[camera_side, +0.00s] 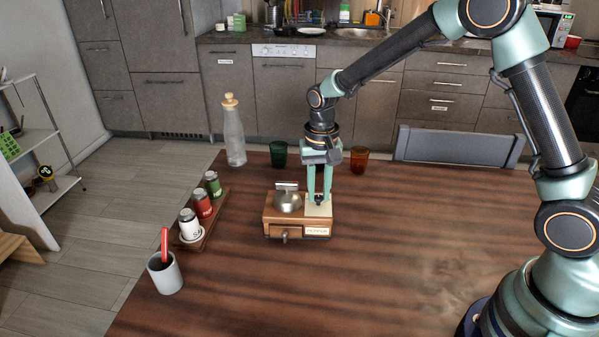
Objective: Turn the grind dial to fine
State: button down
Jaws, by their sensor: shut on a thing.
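A wooden coffee grinder (277,224) stands on the table, with a metal dome and a crank on its top left and a small drawer knob at the front. A pale plate (317,211) lies on the top right of the grinder, and a small dark dial (319,201) shows there between the fingertips. My gripper (319,198) points straight down over this plate and is shut on the dial. The dial is small and partly hidden by the fingers, so its setting cannot be read. A label on the grinder's front is too small to read surely.
A rack (205,224) with several jars stands left of the grinder. A white mug (166,280) holding a red item is at the front left. A glass bottle (233,137), a green cup (278,154) and an amber cup (359,159) stand behind. The table's right middle is clear.

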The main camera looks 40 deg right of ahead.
aim_at(319, 197)
jog(key=n, duration=0.6)
jog(key=shift+n, duration=2.8)
jog(key=c, duration=0.7)
grip_release()
notch_tip(319, 197, up, 12)
jog(key=shift+r, duration=0.15)
